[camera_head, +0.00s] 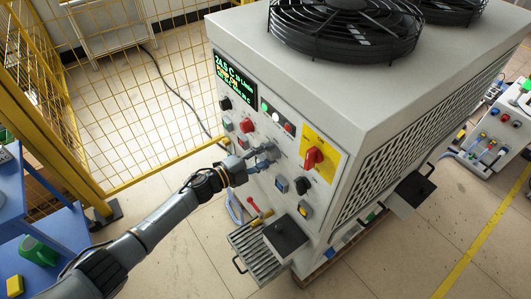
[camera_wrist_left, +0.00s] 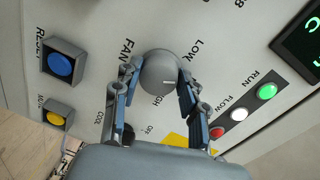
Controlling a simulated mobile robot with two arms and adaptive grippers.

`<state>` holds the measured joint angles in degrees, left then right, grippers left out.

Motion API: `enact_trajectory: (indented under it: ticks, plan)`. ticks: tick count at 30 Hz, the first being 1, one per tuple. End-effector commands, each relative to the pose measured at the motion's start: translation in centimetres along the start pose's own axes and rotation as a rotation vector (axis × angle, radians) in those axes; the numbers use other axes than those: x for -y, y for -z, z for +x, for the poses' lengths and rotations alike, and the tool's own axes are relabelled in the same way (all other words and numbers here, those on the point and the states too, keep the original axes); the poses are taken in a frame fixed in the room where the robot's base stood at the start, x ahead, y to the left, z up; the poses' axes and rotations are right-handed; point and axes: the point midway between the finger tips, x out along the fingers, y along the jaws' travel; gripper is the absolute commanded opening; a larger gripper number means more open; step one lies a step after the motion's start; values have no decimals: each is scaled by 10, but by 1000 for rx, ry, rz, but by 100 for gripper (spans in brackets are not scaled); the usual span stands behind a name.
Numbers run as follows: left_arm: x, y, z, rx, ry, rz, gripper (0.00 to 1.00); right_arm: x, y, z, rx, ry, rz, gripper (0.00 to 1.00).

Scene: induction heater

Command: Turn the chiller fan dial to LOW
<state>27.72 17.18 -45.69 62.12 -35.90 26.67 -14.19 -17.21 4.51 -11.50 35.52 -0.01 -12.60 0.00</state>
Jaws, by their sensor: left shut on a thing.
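The chiller (camera_head: 290,80) is a big pale grey box with its control panel facing left. The fan dial (camera_wrist_left: 160,70) is a round grey knob with a short white mark pointing right in the left wrist view. The letters LOW stand above and right of it, and FAN to its left; lettering below it is partly hidden. My left gripper (camera_wrist_left: 154,84) has one finger on each side of the dial, shut on it. In the head view the left gripper (camera_head: 256,160) is at the panel and mostly hides the dial. My right gripper is not in view.
Around the dial are a blue button (camera_wrist_left: 60,66), a yellow button (camera_wrist_left: 54,117) and a green lamp (camera_wrist_left: 267,91). A red switch (camera_head: 314,157) on a yellow plate and a black knob (camera_head: 301,186) sit to the right. A yellow fence (camera_head: 130,80) stands behind.

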Motion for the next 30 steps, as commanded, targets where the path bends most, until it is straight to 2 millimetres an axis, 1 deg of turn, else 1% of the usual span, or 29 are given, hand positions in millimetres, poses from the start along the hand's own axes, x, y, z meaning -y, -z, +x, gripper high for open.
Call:
enact_trajectory:
  ticks: [6,15,22,30]
  plan:
    - [0,-1,0,-16,-6,-199,11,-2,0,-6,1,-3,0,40]
    - [-1,-1,0,-34,-11,-428,11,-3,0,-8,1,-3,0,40]
    - [-2,-1,0,-43,-13,-534,11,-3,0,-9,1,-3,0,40]
    - [-2,-1,0,-48,-14,-584,11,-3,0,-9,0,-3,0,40]
